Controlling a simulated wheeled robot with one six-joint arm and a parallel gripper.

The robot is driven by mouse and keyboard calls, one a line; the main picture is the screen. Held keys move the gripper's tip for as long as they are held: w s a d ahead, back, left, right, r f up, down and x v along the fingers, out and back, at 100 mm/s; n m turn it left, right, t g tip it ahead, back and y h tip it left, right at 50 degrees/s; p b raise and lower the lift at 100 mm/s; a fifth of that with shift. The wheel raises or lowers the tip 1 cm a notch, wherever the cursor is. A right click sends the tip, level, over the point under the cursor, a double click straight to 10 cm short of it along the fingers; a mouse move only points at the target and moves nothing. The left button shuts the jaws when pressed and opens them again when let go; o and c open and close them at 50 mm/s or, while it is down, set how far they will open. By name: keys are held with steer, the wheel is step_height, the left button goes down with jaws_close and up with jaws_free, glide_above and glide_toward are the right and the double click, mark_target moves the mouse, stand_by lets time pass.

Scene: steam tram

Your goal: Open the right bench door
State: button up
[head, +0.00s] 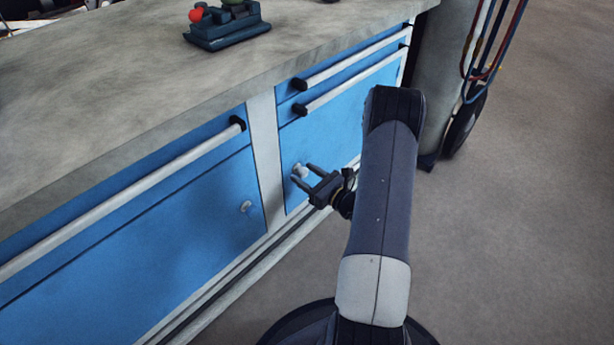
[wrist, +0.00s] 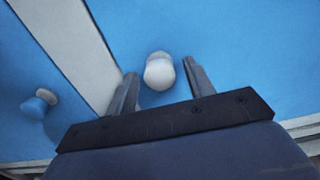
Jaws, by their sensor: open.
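The right bench door (head: 330,143) is a blue panel below the right-hand drawers, and it is shut. A round white knob (head: 300,171) sits near its left edge. My gripper (head: 302,174) is open in front of this door, with its fingertips close to the knob. In the wrist view the knob (wrist: 159,72) shows between and just beyond the two fingers (wrist: 160,85). I cannot tell whether either finger touches it. My arm hides the right part of the door in the head view.
The left door (head: 150,240) is shut and has its own small knob (head: 246,207). Drawer bars (head: 350,85) stick out above the right door. A dark green vise-like thing (head: 228,30) stands on the grey worktop. A gas cylinder with hoses (head: 447,80) stands behind right. Floor (head: 520,230) is clear.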

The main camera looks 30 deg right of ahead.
steer(key=shift+c, duration=0.2)
jaws_close()
stand_by(0.3)
steer(key=shift+s, duration=0.1)
